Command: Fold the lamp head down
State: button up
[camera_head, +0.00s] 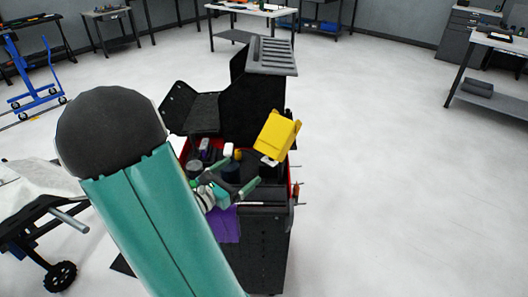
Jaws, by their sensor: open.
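A yellow boxy thing (277,136), which looks like the lamp head, sits tilted at the right side of the black tool cart's top. Its hinge and base are not clear at this size. My gripper (238,175) is over the cart's open top, left of and below the yellow head in the picture. Its green-tipped fingers are spread apart, with no held object visible. It appears apart from the yellow head, but the depth between them is hard to judge. My large teal arm link hides the cart's left front.
The black cart (265,245) has a red-edged top filled with small items and raised black panels (265,90) behind. A purple cloth-like piece (229,225) hangs at its front. A wheeled frame (35,220) stands left. The floor (390,190) at right is clear.

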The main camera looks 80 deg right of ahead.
aim_at(265, 153)
jog(key=x, duration=1.2)
jog(key=shift+s, duration=0.15)
jog(key=c, duration=1.2)
jog(key=shift+s+d+f, duration=0.2)
jog(key=shift+d+f, duration=0.25)
jog(key=shift+d, duration=0.05)
jog(key=shift+s+d+f, duration=0.25)
jog(key=shift+d+f, duration=0.25)
jog(key=o, duration=1.2)
jog(key=shift+w, duration=0.1)
jog(key=v, duration=0.7)
jog(key=shift+a, duration=0.2)
jog(key=shift+c, duration=0.2)
